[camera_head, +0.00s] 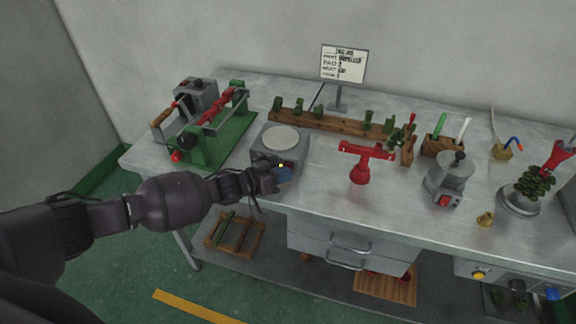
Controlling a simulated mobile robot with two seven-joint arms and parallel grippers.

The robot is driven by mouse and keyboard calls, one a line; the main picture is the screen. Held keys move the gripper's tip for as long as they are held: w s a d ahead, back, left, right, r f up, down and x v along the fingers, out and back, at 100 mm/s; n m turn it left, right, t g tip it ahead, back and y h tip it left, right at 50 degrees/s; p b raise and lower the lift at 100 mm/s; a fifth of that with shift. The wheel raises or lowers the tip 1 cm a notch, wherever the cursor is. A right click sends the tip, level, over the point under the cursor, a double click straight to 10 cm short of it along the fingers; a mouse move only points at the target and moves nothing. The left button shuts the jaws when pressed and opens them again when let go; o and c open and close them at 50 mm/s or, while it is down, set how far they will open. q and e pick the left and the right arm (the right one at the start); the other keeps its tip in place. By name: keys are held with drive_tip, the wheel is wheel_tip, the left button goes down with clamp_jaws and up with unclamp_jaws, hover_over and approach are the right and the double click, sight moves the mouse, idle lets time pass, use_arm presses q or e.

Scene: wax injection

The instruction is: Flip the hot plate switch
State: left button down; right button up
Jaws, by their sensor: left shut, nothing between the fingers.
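The hot plate (296,148) is a grey box with a round pale top plate, near the front edge of the metal workbench. A small yellow light shows on its front face. My left gripper (278,183) is shut and empty, right at the front of the hot plate. It covers the lower part of that face, so the switch cannot be made out. I cannot tell whether the fingertips touch the hot plate. My right gripper is not in view.
A green-based machine (235,140) stands left of the hot plate. A wooden rack (330,124) with green pieces lies behind it. A red stand (360,172) is to the right, then a grey pot (449,178) with a red switch. Drawers (335,243) hang below the bench top.

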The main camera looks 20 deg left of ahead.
use_arm(q)
drive_tip(key=shift+s, duration=0.15)
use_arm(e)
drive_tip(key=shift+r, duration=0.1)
use_arm(q)
drive_tip(key=shift+s+p, duration=0.35)
drive_tip(key=shift+s, duration=0.15)
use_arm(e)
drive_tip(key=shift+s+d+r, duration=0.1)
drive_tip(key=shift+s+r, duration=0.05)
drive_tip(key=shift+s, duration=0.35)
use_arm(q)
drive_tip(key=shift+f, duration=0.1)
